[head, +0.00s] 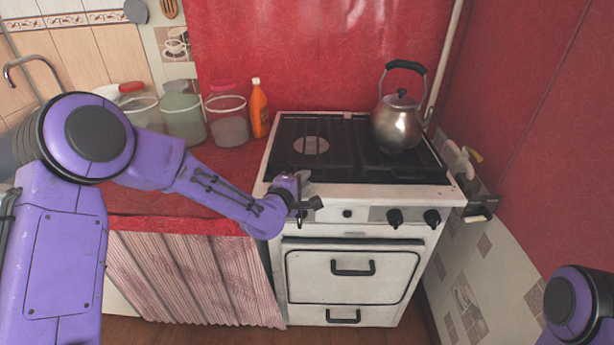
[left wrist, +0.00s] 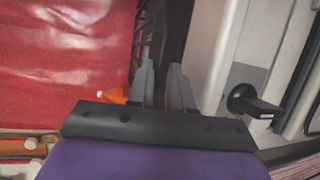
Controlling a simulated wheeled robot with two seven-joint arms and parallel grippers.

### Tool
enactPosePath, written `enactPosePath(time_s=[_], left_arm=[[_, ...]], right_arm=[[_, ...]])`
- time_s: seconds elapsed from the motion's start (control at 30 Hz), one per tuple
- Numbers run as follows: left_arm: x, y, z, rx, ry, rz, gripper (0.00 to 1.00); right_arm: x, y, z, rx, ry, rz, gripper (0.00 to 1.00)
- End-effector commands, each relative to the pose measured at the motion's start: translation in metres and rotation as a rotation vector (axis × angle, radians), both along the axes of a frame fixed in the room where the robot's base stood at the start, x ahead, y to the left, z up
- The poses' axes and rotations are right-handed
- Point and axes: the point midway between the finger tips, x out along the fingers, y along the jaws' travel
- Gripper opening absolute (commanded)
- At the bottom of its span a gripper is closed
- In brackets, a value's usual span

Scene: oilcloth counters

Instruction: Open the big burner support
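The burner support is a dark grate over the hob of the white stove (head: 345,264); its left part (head: 300,160) lies flat in the head view. A metal kettle (head: 398,125) stands on its right part. My left gripper (head: 304,190) is at the stove's front left corner, near the grate's front edge. In the left wrist view its two fingers (left wrist: 163,82) are apart with a narrow gap, and the dark grate edge (left wrist: 174,35) runs down behind that gap. Contact with the grate cannot be told. My right gripper is out of view; only part of my right arm shows.
An orange bottle (head: 258,108) and several clear containers (head: 227,122) stand on the red counter left of the stove. Black knobs (head: 394,217) stick out of the front panel. A tiled wall (head: 470,285) closes in on the right.

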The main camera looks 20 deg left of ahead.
Motion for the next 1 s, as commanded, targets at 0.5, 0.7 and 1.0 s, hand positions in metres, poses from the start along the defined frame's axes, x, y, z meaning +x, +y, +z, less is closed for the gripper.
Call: enactPosePath(time_s=[0.5,0.7,1.0], left_arm=[[0.027,-0.004,-0.006,0.002,0.002,-0.002,0.10],[0.027,-0.004,-0.007,0.002,0.002,-0.002,0.00],[0.027,-0.004,-0.007,0.002,0.002,-0.001,0.00]], right_arm=[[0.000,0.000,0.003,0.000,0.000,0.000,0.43],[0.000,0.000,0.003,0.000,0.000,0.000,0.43],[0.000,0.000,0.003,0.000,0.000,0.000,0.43]])
